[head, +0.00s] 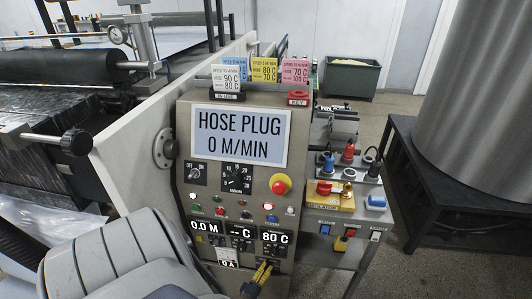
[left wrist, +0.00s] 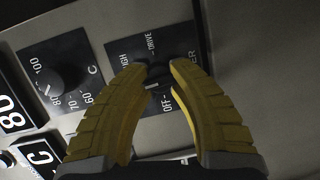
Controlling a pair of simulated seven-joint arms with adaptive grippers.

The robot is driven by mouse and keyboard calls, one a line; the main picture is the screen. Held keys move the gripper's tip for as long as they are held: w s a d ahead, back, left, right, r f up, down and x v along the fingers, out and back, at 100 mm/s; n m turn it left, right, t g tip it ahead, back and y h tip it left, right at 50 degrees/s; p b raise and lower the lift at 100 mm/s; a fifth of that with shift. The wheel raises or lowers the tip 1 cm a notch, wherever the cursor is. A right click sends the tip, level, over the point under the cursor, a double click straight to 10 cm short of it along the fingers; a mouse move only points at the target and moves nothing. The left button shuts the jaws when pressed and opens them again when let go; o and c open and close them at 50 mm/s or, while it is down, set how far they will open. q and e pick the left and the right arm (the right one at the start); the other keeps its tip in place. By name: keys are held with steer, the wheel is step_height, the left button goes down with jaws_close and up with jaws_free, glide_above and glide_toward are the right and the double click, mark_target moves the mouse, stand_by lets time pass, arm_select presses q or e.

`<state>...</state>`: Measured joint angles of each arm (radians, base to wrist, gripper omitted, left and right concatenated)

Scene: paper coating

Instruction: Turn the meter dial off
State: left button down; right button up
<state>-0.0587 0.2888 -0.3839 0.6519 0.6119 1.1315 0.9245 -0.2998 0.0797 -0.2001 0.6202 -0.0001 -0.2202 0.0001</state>
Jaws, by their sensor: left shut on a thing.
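The dial (left wrist: 156,72) is a dark knob on a black plate in the left wrist view. The plate carries the words OFF, DRIVE and HIGH, and a word ending in ER that is partly covered. My left gripper (left wrist: 158,68) has its two yellow fingers closed on this knob, which they largely hide. In the head view the left gripper (head: 264,268) is at the low end of the control panel (head: 187,120), under the 80 C display (head: 274,237). The pointer's exact setting cannot be told. My right gripper is not in view.
A temperature dial (left wrist: 47,82) sits beside the gripped knob. Higher on the panel are an OFF/ON switch (head: 195,173), a speed dial (head: 237,179) and a red stop button (head: 280,184). A side shelf with coloured plugs and a yellow box (head: 335,197) stands at the right.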

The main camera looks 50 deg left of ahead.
arm_select(q)
steer(key=shift+w+r+n, duration=0.15)
steer(key=shift+r+n, duration=0.05)
steer(key=shift+n, duration=0.1)
steer(key=c, duration=1)
jaws_free()
steer(key=shift+f, duration=0.1)
steer(key=shift+c, duration=0.2)
steer(key=v, duration=1.2)
steer(key=shift+f, duration=0.15)
